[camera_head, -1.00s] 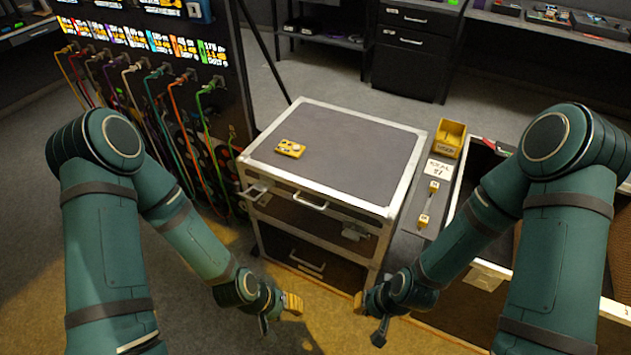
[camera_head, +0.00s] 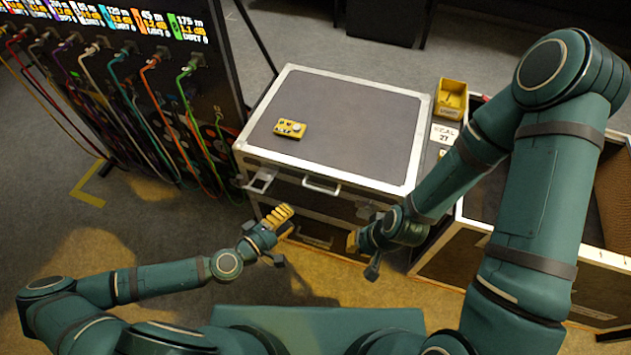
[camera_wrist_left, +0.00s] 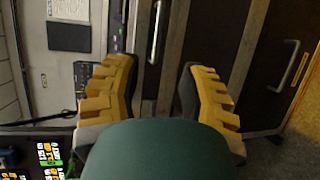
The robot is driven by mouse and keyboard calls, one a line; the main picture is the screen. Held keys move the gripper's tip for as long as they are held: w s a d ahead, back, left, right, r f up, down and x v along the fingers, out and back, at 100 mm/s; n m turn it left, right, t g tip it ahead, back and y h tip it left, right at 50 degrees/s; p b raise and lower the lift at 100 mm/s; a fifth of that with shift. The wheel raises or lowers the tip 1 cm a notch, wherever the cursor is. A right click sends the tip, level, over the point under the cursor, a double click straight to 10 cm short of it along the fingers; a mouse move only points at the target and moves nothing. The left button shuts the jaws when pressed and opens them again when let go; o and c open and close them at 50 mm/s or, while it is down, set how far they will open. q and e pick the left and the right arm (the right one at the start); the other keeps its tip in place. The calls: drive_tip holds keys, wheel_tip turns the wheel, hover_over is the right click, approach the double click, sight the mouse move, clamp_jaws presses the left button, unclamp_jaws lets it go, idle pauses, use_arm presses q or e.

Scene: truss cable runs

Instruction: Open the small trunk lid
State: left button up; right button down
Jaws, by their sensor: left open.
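A metal-edged trunk with a grey top (camera_head: 350,120) stands in the middle of the head view, its lid shut. Its front has a handle (camera_head: 321,186) below the lid edge and a metal fitting (camera_head: 262,180) at the left. My left gripper (camera_head: 285,222) is open and empty in front of the trunk's front face, below the handle. In the left wrist view its yellow fingers (camera_wrist_left: 160,90) are spread, with the trunk front and a handle (camera_wrist_left: 290,66) beyond them. My right gripper (camera_head: 352,241) is by the lower right front; its opening cannot be made out.
A small yellow device (camera_head: 290,129) lies on the trunk top. A yellow bin (camera_head: 451,99) and a label card (camera_head: 444,135) are at the right, near an open case (camera_head: 470,255). Hanging coloured cables (camera_head: 150,120) line the rack at left. Floor at the lower left is clear.

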sight(320, 190)
use_arm(q)
drive_tip(key=x, duration=1.3)
drive_tip(key=shift+w+d, duration=0.15)
drive_tip(key=shift+w, duration=0.3)
clamp_jaws()
